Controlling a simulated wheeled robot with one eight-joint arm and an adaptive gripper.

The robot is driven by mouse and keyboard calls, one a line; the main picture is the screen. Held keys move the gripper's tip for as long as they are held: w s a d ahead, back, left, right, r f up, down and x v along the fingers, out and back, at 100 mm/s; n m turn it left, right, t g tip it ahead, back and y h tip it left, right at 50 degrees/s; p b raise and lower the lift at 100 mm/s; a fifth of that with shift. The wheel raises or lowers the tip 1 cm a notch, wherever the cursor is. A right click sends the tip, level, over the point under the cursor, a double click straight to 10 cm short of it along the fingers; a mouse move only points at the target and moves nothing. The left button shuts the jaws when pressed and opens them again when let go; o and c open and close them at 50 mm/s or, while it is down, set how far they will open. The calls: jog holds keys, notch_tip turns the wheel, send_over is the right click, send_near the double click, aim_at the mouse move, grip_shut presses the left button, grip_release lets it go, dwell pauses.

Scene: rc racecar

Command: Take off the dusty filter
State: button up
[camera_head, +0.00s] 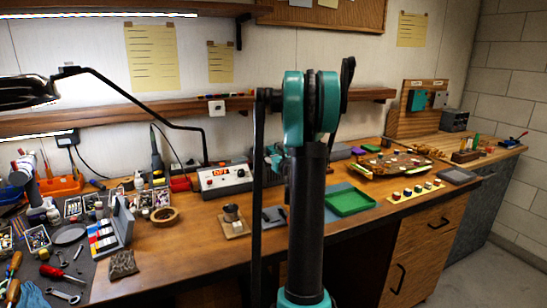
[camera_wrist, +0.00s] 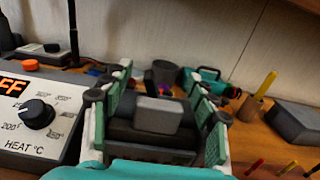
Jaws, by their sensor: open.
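In the wrist view my gripper (camera_wrist: 158,82) is open, with its green-padded fingers spread left and right. A pale grey block on a dark base shows between them; I cannot tell whether it is part of my gripper. Beyond them stand a dark cylinder (camera_wrist: 163,72) and a teal object (camera_wrist: 205,77). In the head view my arm rises through the middle and my gripper cannot be made out. A low, cluttered assembly (camera_head: 390,162), possibly the racecar, sits on the bench right of my arm. I cannot pick out the dusty filter in either view.
A heat station (camera_head: 224,178) with a lit display stands on the bench; in the wrist view it (camera_wrist: 38,115) is close on the left. A green tray (camera_head: 348,201) lies right of my arm. Tools crowd the left bench. A lamp (camera_head: 30,91) overhangs there.

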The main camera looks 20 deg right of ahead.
jog(key=shift+w, duration=0.15)
jog(key=shift+c, duration=0.2)
jog(key=c, duration=1.3)
grip_shut()
jog(key=shift+r, duration=0.7)
notch_tip(320, 180, up, 11)
jog(key=shift+r, duration=0.2)
dwell(1.6)
